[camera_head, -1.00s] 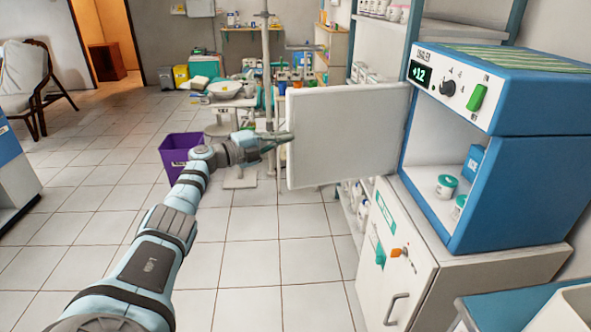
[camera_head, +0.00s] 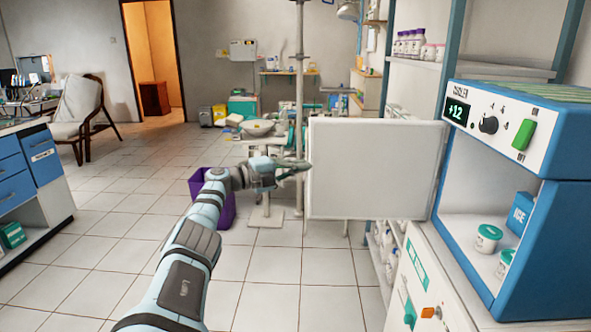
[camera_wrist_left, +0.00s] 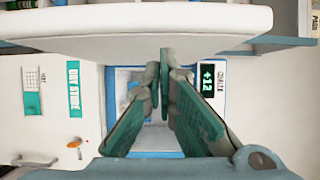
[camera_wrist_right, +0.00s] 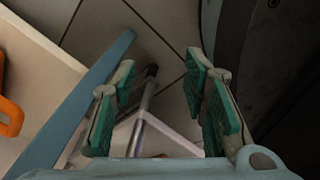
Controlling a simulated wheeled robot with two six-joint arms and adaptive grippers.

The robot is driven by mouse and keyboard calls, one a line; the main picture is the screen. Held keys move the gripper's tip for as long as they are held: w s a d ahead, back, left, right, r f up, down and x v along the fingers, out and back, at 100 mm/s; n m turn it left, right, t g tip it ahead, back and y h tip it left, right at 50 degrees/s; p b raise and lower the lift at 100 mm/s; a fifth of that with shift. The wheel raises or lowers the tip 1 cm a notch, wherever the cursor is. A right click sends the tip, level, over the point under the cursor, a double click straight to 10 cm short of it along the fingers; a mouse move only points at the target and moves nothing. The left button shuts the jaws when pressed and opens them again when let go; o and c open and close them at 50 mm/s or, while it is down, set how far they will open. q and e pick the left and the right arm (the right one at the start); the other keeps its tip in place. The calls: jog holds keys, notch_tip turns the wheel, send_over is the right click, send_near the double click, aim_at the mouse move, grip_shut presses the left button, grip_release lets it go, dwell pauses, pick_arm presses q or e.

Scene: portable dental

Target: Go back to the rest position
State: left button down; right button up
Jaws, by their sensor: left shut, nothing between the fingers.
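My left arm reaches forward from the bottom of the head view. Its gripper (camera_head: 300,167) is shut and empty, close to the left edge of the white open door (camera_head: 375,170) of the blue cooler (camera_head: 565,210). I cannot tell whether it touches the door. In the left wrist view the fingers of the left gripper (camera_wrist_left: 164,62) come together at the tips, with the door (camera_wrist_left: 150,35) across the top. My right gripper (camera_wrist_right: 160,75) shows only in the right wrist view. Its fingers are apart with nothing held between them.
The cooler stands on a white cabinet (camera_head: 440,285) at the right, with white jars (camera_head: 487,238) inside. A purple bin (camera_head: 226,214) stands behind my left arm. A blue drawer unit (camera_head: 45,160) is at the left. The tiled floor (camera_head: 120,240) between them is clear.

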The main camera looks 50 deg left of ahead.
pick_arm(q)
jog(key=v, duration=0.7)
jog(key=shift+a, duration=0.1)
